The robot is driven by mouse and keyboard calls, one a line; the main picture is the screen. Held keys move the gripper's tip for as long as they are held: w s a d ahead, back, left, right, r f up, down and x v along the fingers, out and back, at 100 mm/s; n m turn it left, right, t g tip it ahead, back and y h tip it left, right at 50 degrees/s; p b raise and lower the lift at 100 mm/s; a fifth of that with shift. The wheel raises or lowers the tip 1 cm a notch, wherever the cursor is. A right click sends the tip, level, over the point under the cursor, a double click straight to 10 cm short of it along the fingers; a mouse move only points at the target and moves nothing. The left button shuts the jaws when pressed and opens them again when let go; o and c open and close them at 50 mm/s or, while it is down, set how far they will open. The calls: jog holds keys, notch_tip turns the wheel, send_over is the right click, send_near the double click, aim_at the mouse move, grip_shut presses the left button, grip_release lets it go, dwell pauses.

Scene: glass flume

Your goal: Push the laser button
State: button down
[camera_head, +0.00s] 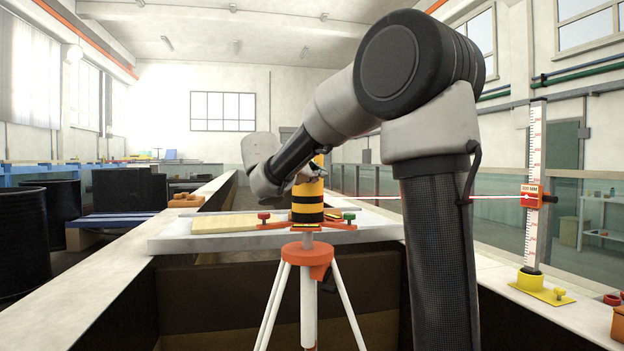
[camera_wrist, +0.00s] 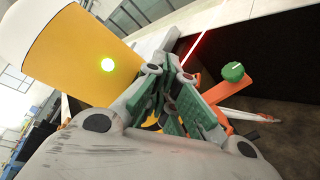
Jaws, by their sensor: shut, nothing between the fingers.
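The laser unit (camera_head: 308,200) is a yellow upright cylinder with black bands on an orange-topped tripod (camera_head: 307,256). In the wrist view its yellow housing (camera_wrist: 75,50) fills the upper left, with a round glowing yellow-green button (camera_wrist: 108,64) on its side. A red laser beam (camera_wrist: 192,47) shows beyond my fingers. My gripper (camera_wrist: 175,68) is shut and empty, with its green-padded fingers together to the right of the glowing button. In the head view my gripper (camera_head: 307,170) is beside the upper part of the laser unit; I cannot tell whether it touches.
A green levelling knob (camera_wrist: 233,72) and a red knob (camera_head: 264,217) stick up from the tripod head. The beam runs right to an orange slider (camera_head: 537,197) on a white scale staff (camera_head: 534,160). A pale slab (camera_head: 180,238) lies across the flume behind the tripod.

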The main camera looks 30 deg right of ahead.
dwell(0.5)
jog(key=shift+s+a, duration=0.1)
jog(key=shift+s, duration=0.3)
jog(key=s+a, duration=0.1)
jog(key=s, duration=0.4)
jog(key=shift+s+a, duration=0.35)
jog(key=shift+s, duration=0.05)
jog(key=shift+f, duration=0.1)
